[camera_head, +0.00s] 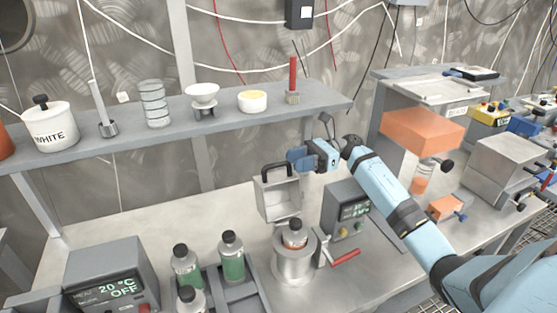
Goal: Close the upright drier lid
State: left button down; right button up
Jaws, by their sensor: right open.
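The drier lid (278,201) stands upright behind the drier, a pale square panel with a black handle (279,169) at its top. The drier's round metal chamber (293,269) is open below it, and a bottle with an orange band and dark cap (294,236) stands in it. My right gripper (299,159) comes in from the right, open, just right of the lid's handle and close to it. I cannot tell whether it touches the handle. My left gripper is not in view.
A shelf (225,118) with a white pot, dishes and a red-handled brush runs behind the lid. A control box (347,207) and a red-handled lever (345,258) are right of the chamber. Green bottles (231,257) and a display box (110,277) stand left.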

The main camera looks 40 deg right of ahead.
aim_at(281, 164)
jog(key=p+x, duration=0.1)
jog(key=x, duration=0.4)
grip_shut()
